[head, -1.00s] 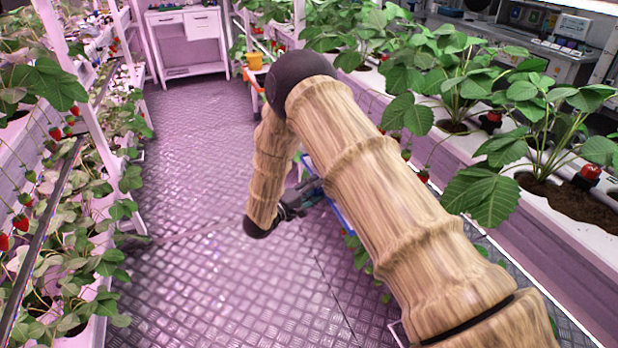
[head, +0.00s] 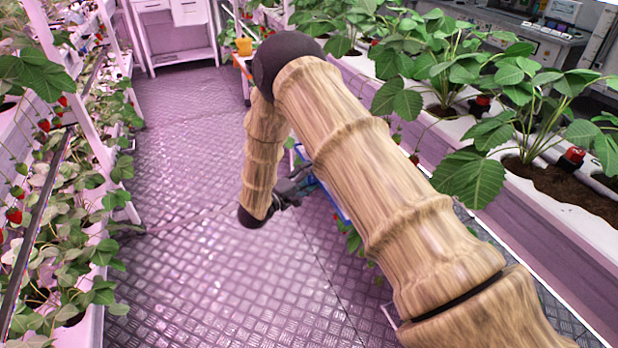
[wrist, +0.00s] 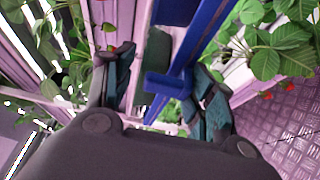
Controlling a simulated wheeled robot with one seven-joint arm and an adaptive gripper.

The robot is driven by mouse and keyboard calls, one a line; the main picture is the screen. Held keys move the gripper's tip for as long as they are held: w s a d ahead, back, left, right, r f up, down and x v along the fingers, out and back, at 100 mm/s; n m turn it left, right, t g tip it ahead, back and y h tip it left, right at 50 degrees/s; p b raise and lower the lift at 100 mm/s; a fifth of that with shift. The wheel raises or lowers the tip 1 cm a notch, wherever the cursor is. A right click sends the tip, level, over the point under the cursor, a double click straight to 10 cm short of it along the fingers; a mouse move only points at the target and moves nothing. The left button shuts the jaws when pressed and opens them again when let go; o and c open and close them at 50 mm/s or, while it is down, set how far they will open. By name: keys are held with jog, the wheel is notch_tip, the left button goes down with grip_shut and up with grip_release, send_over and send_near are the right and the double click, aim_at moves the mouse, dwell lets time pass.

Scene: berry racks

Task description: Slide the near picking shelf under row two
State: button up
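A blue shelf part (head: 325,187) shows at the foot of the right-hand plant row, mostly hidden behind my arm. I take it for the near picking shelf. My gripper (head: 292,188) is beside its left edge, low over the floor. In the wrist view, my gripper (wrist: 160,75) has its two fingers spread apart. A blue bar (wrist: 205,35) with a short blue tab (wrist: 170,85) lies between and beyond the fingers. The right finger is close to the tab; I cannot tell whether they touch.
The right-hand row is a white planter (head: 525,185) with strawberry plants, running beside my arm. Another plant rack (head: 95,240) lines the left. The metal floor (head: 200,270) between them is clear. An orange pot (head: 244,46) and white cabinet (head: 180,35) stand farther back.

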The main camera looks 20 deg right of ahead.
jog(key=shift+f, duration=0.1)
jog(key=shift+s+a, duration=0.25)
jog(key=shift+a, duration=0.2)
jog(key=v, duration=1.1)
